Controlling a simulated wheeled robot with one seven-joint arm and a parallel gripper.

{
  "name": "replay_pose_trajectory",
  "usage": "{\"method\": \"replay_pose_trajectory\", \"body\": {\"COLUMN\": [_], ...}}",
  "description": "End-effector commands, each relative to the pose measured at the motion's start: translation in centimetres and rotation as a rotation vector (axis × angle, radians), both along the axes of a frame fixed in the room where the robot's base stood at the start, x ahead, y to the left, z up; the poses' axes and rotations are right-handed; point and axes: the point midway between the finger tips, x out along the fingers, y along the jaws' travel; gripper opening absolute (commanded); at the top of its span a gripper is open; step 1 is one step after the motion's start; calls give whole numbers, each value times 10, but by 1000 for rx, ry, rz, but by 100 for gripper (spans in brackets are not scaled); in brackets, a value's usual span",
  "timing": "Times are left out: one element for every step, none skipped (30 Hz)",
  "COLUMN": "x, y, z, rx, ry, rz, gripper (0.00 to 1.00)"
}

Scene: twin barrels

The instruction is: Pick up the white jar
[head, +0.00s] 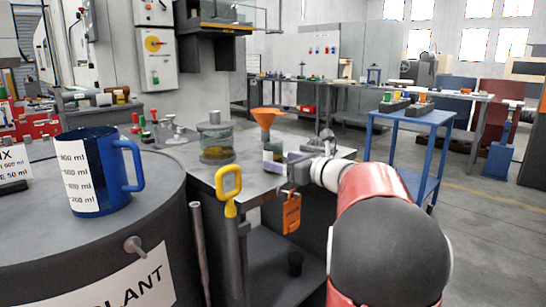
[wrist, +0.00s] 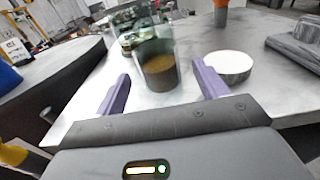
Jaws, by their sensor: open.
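My gripper (wrist: 160,72) has two purple fingers, spread apart. Between and just beyond the fingertips stands an upright clear glass jar (wrist: 158,75) with brown contents; I cannot tell if a finger touches it.
A larger lidded glass jar (head: 215,140) stands left on the metal bench (head: 178,172). An orange funnel (head: 266,118) is close behind the gripper. A blue measuring jug (head: 92,170) sits on a drum at the left. A yellow handle (head: 229,186) rises before the bench.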

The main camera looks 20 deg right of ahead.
Motion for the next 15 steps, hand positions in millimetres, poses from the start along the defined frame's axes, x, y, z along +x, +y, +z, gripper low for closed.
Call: {"method": "replay_pose_trajectory", "body": {"x": [8, 11, 15, 16, 17, 17, 17, 17, 17, 17, 17, 17, 17, 17, 17], "y": [4, 4, 5, 6, 6, 6, 6, 6, 6, 6, 6, 6, 6, 6, 6], "z": [0, 0, 0, -1, -1, -1, -1, -1, -1, -1, -1, -1, -1, -1, -1], "rx": [1, 1, 0, 0, 0, 0, 0, 0, 0, 0, 0, 0, 0, 0, 0], "ry": [1, 0, 0, 0, 0, -1, -1, -1, -1, -1, -1, -1, -1, -1, 0], "rz": [3, 2, 1, 0, 0, -1, -1, -1, -1, -1, 0, 0, 0, 0, 0], "gripper": [72, 72, 72, 72, 72, 72, 72, 72, 72, 72, 68, 63, 59, 55, 50]}}
